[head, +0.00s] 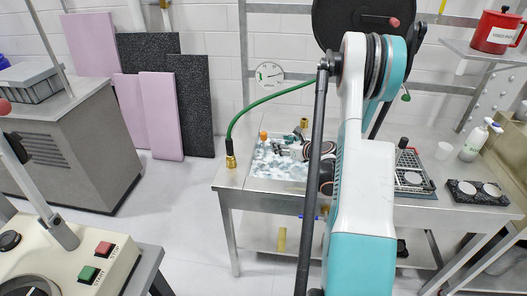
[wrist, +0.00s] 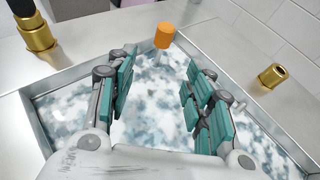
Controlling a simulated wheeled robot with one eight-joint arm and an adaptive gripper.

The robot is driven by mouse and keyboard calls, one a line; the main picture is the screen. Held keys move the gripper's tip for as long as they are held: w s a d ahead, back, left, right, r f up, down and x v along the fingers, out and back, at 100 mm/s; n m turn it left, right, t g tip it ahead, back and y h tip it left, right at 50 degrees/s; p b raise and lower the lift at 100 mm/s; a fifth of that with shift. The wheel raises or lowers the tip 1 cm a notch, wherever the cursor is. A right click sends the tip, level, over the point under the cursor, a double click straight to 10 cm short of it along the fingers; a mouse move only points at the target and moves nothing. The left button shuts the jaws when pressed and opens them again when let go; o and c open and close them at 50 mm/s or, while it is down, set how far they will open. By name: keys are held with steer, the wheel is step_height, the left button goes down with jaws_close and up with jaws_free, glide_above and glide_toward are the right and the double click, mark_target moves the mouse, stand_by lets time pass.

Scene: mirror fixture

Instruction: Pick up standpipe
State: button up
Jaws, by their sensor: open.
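The likely standpipe is an orange-topped piece (wrist: 164,36) at the far end of the tray in the wrist view, with what looks like a pale stem below it. In the head view its orange top (head: 263,135) shows near the tray's back left corner. My gripper (wrist: 162,65) is open and empty over the tray, its teal-padded fingers pointing toward the orange top. The top is ahead of the fingertips, between their lines and apart from them. In the head view my gripper (head: 281,148) is low over the tray, to the right of the orange top. The stem's lower end is unclear.
The steel tray (wrist: 55,80) holds cloudy blue-white liquid or slurry. A brass hose end (wrist: 38,34) stands left of it, on a green hose (head: 270,98). A brass fitting (wrist: 272,75) stands at its right rim. Polishing pads (head: 480,190) and a white bottle (head: 473,143) are further right.

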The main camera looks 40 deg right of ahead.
mark_target(266, 139)
steer(key=b+x, duration=0.1)
steer(key=x, duration=0.6)
steer(key=shift+w+b, duration=0.2)
steer(key=shift+b, duration=0.1)
steer(key=b+x, duration=0.2)
steer(key=x, duration=0.2)
steer(key=shift+w+d+f, duration=0.15)
steer(key=shift+w, duration=0.05)
steer(key=shift+w+d, duration=0.1)
steer(key=shift+w, duration=0.3)
jaws_close()
